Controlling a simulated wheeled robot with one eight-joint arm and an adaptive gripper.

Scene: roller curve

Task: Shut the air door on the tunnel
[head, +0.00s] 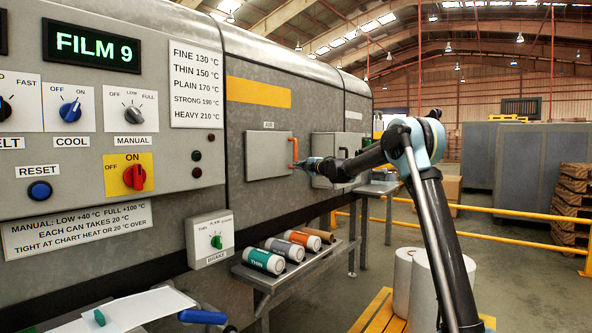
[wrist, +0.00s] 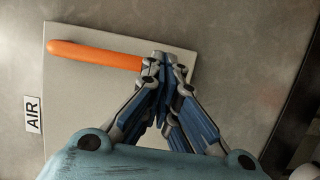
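The air door (head: 268,157) is a square grey panel on the tunnel's side, under a small AIR label (head: 268,125). It looks flush or nearly flush; I cannot tell whether a small gap is left. Its orange handle (head: 294,150) stands upright at the right edge. My gripper (head: 299,164) is at the handle's lower end. In the wrist view the door (wrist: 95,95) lies behind my gripper (wrist: 165,68), whose fingertips are together beside the end of the orange handle (wrist: 95,54). The fingers do not wrap around the handle; contact with the door is unclear.
A second grey door (head: 330,150) is right of the air door, partly behind my arm. Below, a shelf (head: 262,282) holds several labelled rolls, beside a brake box (head: 210,240). White rolls (head: 403,275) stand on a yellow pallet near my arm. A yellow rail (head: 500,211) crosses behind.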

